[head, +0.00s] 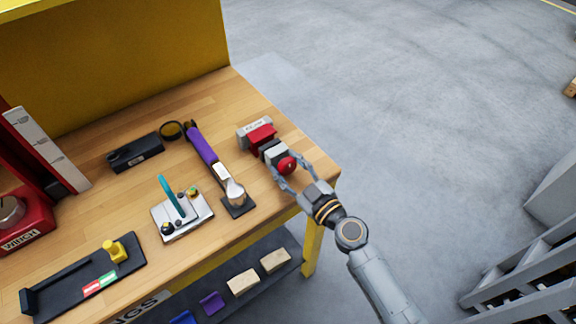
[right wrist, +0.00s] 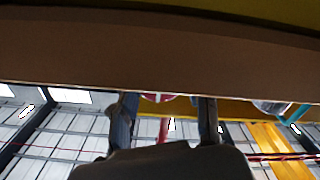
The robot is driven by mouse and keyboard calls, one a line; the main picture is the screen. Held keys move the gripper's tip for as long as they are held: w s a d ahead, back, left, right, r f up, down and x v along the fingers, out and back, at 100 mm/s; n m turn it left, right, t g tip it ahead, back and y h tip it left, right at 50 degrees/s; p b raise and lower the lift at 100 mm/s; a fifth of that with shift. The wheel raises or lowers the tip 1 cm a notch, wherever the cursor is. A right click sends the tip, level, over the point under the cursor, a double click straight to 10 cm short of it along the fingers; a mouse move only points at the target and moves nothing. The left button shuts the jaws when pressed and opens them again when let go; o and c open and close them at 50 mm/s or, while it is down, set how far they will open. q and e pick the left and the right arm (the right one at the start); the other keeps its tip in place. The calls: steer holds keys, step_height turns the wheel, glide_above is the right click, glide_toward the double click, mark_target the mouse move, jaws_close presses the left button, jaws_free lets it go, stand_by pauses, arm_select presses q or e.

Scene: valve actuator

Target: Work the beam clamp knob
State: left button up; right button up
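The beam clamp (head: 262,138) is a grey and red block with a label, at the right end of the wooden workbench. Its round red knob (head: 286,165) faces the bench's front edge. My right gripper (head: 286,162) reaches in from the lower right, with one finger on each side of the knob. In the right wrist view the two fingers stand apart, and part of the red knob (right wrist: 157,97) shows between them with gaps at its sides. The brown band there hides most of the clamp. My left gripper is not in view.
On the workbench (head: 110,185) stand a purple-handled tool (head: 202,146), a grey plate with a teal lever (head: 170,194), a black box (head: 135,152) and a black tray with a yellow knob (head: 116,250). A lower shelf holds blocks.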

steer(key=shift+c, duration=0.6)
steer(key=shift+m, duration=0.4)
steer(key=shift+m+b, duration=0.5)
steer(key=shift+m, duration=2.6)
steer(key=shift+w+b, duration=0.1)
steer(key=shift+b, duration=0.2)
steer(key=o, duration=1.2)
steer(key=shift+c, duration=0.2)
